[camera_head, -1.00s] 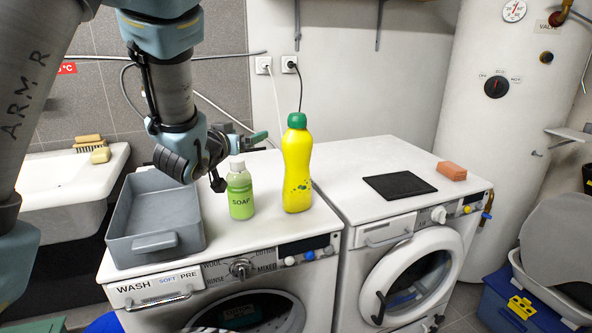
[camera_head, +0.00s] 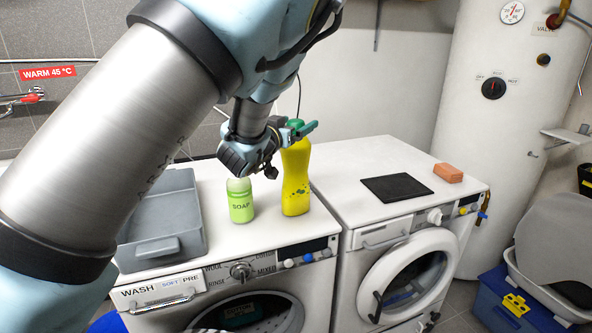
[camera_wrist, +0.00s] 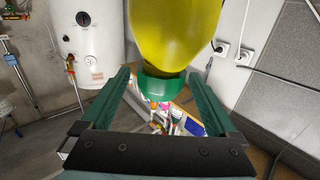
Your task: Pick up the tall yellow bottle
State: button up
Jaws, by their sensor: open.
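The tall yellow bottle (camera_head: 296,182) stands upright near the right edge of the washing machine's top. Its green cap is partly hidden by my gripper in the head view. My gripper (camera_head: 305,130) is at cap height, with a green finger crossing in front of the bottle's top. In the wrist view my gripper (camera_wrist: 158,78) is open, its two green fingers apart. The yellow bottle (camera_wrist: 175,35) shows large and upside down there, its green cap (camera_wrist: 163,86) between the fingertips with gaps on both sides.
A green soap bottle (camera_head: 240,203) stands just left of the yellow bottle, below my gripper. A grey bin (camera_head: 160,248) is farther left. The right machine's top holds a black mat (camera_head: 397,188) and an orange block (camera_head: 448,172), with free white surface around them.

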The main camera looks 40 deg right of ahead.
jog(key=shift+p+x, duration=0.5)
jog(key=shift+x, duration=1)
grip_shut()
jog(key=shift+r, duration=0.15)
